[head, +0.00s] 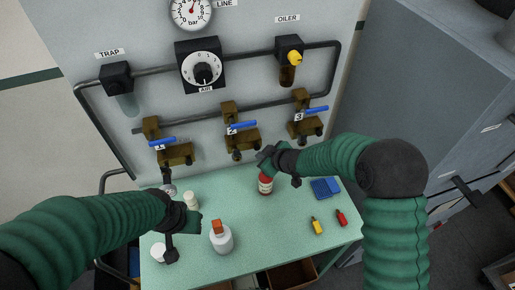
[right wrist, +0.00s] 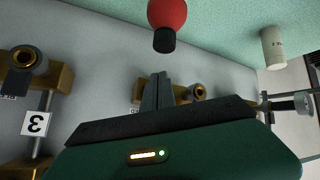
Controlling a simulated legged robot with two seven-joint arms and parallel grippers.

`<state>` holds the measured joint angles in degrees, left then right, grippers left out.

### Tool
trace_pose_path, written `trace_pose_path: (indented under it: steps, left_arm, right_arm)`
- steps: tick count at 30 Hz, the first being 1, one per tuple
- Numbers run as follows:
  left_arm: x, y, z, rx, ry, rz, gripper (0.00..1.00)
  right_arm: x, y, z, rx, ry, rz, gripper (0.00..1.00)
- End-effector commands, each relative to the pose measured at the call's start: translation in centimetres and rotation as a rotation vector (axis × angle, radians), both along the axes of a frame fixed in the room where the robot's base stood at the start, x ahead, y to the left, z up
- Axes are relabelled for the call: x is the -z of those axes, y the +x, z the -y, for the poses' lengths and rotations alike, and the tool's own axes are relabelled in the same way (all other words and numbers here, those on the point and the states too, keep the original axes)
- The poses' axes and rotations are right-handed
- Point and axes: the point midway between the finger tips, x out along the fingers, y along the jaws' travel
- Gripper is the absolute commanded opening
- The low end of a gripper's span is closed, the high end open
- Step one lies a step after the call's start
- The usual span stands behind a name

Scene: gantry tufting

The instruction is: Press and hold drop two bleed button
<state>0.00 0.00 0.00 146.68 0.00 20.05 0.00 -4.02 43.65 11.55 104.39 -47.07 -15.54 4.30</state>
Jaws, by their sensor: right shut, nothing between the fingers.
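Drop two (head: 238,137) is the middle brass valve body on the panel, with a blue lever marked 2 (head: 242,127). A dark round fitting sits low on its body; I cannot tell for sure whether that is the bleed button. My right gripper (head: 264,160) is just right of and below drop two. In the right wrist view its fingers (right wrist: 158,92) are shut and empty, in front of a brass body with a dark round end (right wrist: 195,92). Contact cannot be told. My left gripper (head: 188,223) is over the bench's left side, its fingers unclear.
Drop one (head: 174,155) and drop three (head: 304,127) flank drop two. The green bench (head: 275,230) also holds a white bottle (head: 221,240), a blue tray (head: 325,188) and small yellow and red bottles. Its middle front is clear.

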Motion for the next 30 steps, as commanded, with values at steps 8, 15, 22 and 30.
trace_pose_path:
  steps: [8,15,22,30]
  left_arm:
    - [-0.7,0.0,0.0,0.0,0.0,0.0,0.36]
    - [-0.7,0.0,0.0,0.0,0.0,0.0,0.36]
    - [-0.9,0.0,0.0,0.0,0.0,0.0,0.36]
    - [-1.2,0.0,0.0,0.0,0.0,0.0,0.36]
  right_arm:
    - [-0.2,0.6,-0.1,0.0,0.0,0.0,0.0]
    - [-0.2,0.6,-0.1,0.0,0.0,0.0,0.0]
    - [-0.2,0.8,-0.2,0.0,0.0,0.0,0.0]
    - [-0.2,1.2,-0.3,0.0,0.0,0.0,0.0]
